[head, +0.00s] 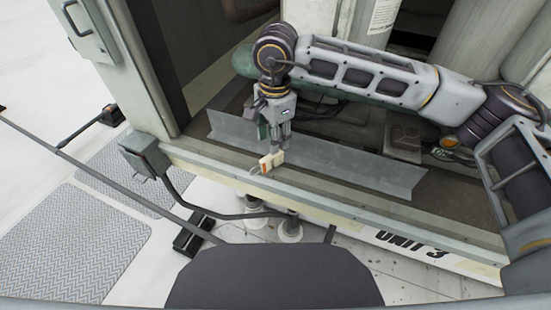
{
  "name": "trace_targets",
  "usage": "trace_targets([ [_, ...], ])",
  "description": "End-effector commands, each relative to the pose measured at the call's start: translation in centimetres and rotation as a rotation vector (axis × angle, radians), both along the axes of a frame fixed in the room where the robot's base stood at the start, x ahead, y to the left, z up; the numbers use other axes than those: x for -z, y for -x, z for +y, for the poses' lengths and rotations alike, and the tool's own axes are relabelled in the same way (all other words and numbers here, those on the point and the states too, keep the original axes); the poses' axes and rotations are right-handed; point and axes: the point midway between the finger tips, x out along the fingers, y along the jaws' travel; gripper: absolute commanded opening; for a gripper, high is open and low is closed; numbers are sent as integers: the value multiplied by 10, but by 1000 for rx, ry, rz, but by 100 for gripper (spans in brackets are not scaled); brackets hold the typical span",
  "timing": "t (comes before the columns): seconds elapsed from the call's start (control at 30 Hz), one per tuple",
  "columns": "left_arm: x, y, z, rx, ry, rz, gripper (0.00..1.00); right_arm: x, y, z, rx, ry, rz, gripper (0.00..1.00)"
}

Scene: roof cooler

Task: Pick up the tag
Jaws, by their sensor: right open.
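A small cream tag (273,160) with an orange-red mark and a thin loop at its left end lies by the front ledge of the open unit. My right gripper (277,146) points down just above and behind the tag, with its fingertips close to it. The fingers are open; whether they touch the tag cannot be told. My left gripper is not in view.
A grey angled metal strip (345,163) runs along the unit's floor behind the ledge. Dark parts and cables lie deeper inside. A grey box with a bent conduit (146,155) is at the left corner. Ribbed walkway pads (72,245) lie on the roof at left.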

Motion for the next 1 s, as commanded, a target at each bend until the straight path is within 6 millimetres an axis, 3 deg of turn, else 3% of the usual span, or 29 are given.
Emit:
trace_targets([
  [0.2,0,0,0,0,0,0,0,23,-1,0,0,1,1,40],
  [0.73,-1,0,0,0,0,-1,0,30,-1,0,0,1,0,40],
  [1.0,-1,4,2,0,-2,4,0,55,0,-4,0,2,1,40],
])
